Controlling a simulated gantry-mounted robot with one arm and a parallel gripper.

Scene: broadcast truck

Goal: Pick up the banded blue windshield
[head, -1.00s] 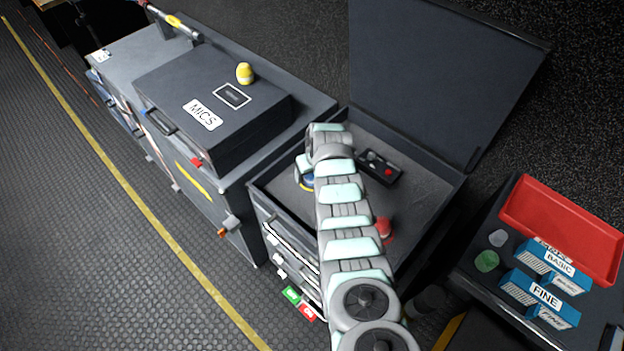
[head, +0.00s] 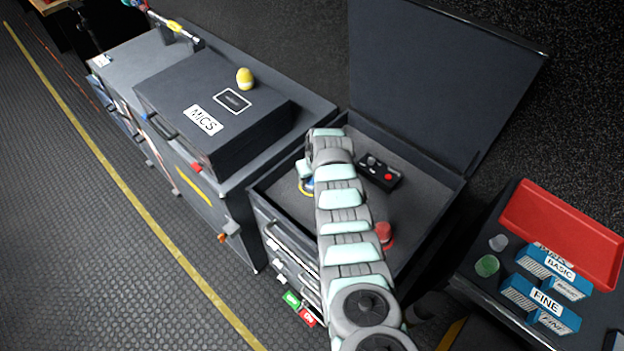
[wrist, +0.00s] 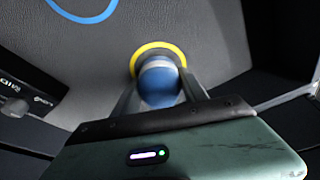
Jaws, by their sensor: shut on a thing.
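The blue windshield (wrist: 160,86), with a paler band across it, is between the two fingers of my gripper (wrist: 161,92) in the wrist view. My gripper is shut on it. A yellow ring (wrist: 160,47) on the grey case floor shows just behind the windshield. Whether the windshield still touches the floor I cannot tell. In the head view the windshield (head: 308,186) shows only as a small blue patch left of my arm, inside the open case (head: 440,192). My arm hides most of it and the fingers.
In the case stand a dark control box (head: 379,171) with a red button and a red windshield (head: 384,231). A blue ring (wrist: 82,8) marks the floor. The raised lid (head: 440,80) stands behind. A MICS case (head: 215,110) holds a yellow windshield (head: 245,77). A red tray (head: 565,225) is right.

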